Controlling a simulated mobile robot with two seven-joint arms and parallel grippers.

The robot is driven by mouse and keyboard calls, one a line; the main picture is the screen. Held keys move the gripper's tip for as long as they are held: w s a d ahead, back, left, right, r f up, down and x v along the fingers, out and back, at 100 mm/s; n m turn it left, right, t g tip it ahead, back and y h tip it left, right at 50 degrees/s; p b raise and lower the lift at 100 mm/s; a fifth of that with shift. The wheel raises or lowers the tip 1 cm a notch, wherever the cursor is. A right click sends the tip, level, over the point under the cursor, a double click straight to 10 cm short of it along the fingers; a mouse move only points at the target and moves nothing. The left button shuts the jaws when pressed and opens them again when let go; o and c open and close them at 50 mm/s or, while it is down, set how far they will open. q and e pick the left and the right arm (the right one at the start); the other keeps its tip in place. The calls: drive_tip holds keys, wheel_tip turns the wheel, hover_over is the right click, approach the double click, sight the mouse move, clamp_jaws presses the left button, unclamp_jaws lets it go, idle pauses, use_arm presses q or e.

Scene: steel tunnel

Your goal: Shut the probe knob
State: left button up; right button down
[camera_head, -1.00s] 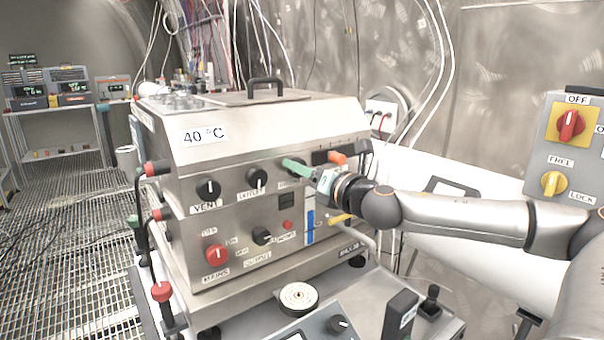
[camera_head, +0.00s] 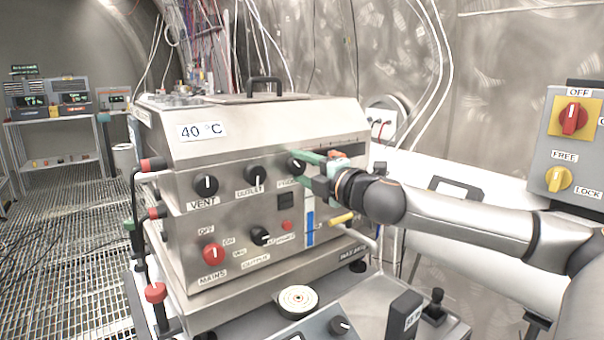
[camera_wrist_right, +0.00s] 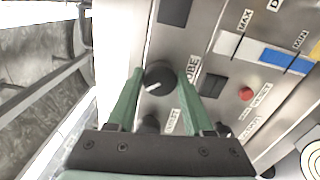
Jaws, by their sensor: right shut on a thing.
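The probe knob (camera_head: 296,166) is a round black knob with a white pointer line, at the right end of the upper knob row on the steel cabinet front. My right gripper (camera_head: 303,161) has green fingers and reaches it from the right. In the right wrist view the probe knob (camera_wrist_right: 159,79) sits between the tips of the two green fingers, and the gripper (camera_wrist_right: 160,76) is shut on it. Its white line points to the lower left there. The probe label is partly covered by a finger. My left gripper is not in view.
The outlet knob (camera_head: 254,174) and vent knob (camera_head: 206,185) sit to the left on the same panel. The red mains knob (camera_head: 213,254) is lower. A yellow handle (camera_head: 341,219) sticks out below my right gripper. A grey switch box (camera_head: 566,150) stands at the right.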

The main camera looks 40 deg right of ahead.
drive_tip(key=m+b, duration=0.1)
drive_tip(key=m, duration=0.2)
drive_tip(key=shift+f+m, duration=0.1)
drive_tip(key=shift+m, duration=0.3)
drive_tip(key=shift+m+b, duration=0.65)
drive_tip(key=shift+m, duration=0.45)
drive_tip(key=shift+m+b, duration=0.3)
drive_tip(key=shift+m, duration=0.6)
drive_tip(key=shift+c, duration=1.4)
unclamp_jaws()
